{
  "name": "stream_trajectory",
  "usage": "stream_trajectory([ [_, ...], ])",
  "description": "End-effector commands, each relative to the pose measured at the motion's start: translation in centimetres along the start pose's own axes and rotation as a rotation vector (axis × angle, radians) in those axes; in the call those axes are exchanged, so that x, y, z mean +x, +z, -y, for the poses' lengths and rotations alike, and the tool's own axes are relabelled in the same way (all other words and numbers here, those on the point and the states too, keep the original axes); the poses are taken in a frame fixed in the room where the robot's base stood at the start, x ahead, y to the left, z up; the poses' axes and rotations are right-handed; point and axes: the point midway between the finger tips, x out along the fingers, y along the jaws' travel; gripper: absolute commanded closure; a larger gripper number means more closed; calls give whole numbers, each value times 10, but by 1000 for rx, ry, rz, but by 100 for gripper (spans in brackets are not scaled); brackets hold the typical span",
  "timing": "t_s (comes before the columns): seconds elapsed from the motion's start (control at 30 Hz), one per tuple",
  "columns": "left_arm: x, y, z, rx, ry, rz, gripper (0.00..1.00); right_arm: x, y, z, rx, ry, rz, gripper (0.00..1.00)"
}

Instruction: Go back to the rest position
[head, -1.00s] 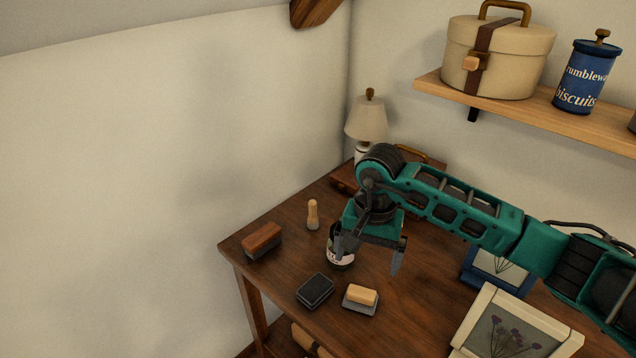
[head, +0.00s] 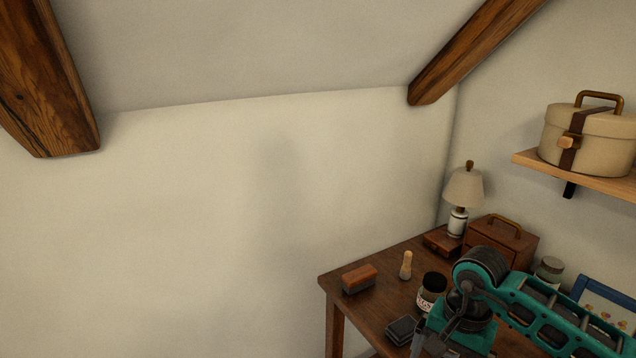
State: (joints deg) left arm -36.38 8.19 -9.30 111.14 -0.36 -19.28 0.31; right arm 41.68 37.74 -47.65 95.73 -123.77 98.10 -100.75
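My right arm comes in from the right in the head view, over the wooden table (head: 385,278). Its teal and black wrist shows near the bottom edge, and its gripper (head: 436,345) is mostly cut off by that edge, so its opening cannot be judged. Beside the wrist stands a dark-lidded jar (head: 433,288), apart from it as far as I can see. My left gripper is not in view.
On the table are a brown brush (head: 360,279), a small wooden-handled tool (head: 406,265), a black box (head: 402,330), a lamp (head: 464,190) and a wooden case (head: 500,245). A shelf (head: 590,182) holds a round cream box (head: 588,140). Sloping beams (head: 470,55) cross above.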

Motion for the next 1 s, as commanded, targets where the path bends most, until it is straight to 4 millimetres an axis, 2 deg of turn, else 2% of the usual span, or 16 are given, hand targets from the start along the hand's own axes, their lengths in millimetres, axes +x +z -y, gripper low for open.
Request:
stream_trajectory([
  [0.03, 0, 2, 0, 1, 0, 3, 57, 14, 30, 15, 37, -75, 107, 1],
  [0.07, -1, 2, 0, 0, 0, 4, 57, 18, 45, 23, 69, -119, 165, 1],
  [0.2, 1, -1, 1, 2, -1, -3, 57, 21, 117, 63, 285, -321, 504, 1],
  [0.3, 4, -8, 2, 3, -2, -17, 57, 5, 165, 90, 525, -441, 823, 1],
  [0.4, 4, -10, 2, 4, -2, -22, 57, -25, 192, 113, 834, -515, 1191, 1],
  [0.47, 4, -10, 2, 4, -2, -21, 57, -43, 194, 121, 1045, -525, 1425, 1],
  [0.57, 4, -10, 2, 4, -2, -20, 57, -63, 178, 124, 1419, -485, 1814, 1],
  [0.63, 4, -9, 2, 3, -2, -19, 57, -64, 157, 118, 1695, -410, 2086, 1],
  [0.7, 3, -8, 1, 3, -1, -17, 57, -54, 132, 103, 1974, -294, 2354, 1],
  [0.73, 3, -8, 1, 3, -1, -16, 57, -45, 122, 95, -1962, 215, -2311, 1],
  [0.8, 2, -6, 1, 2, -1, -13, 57, -17, 102, 70, -1754, 37, -2011, 1],
  [0.87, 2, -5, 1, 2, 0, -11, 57, 14, 94, 44, -1567, -88, -1764, 1],
  [0.9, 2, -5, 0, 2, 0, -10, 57, 35, 92, 26, -1444, -154, -1610, 1],
  [1.0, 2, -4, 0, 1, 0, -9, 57, 81, 100, -14, -1179, -268, -1297, 1],
])
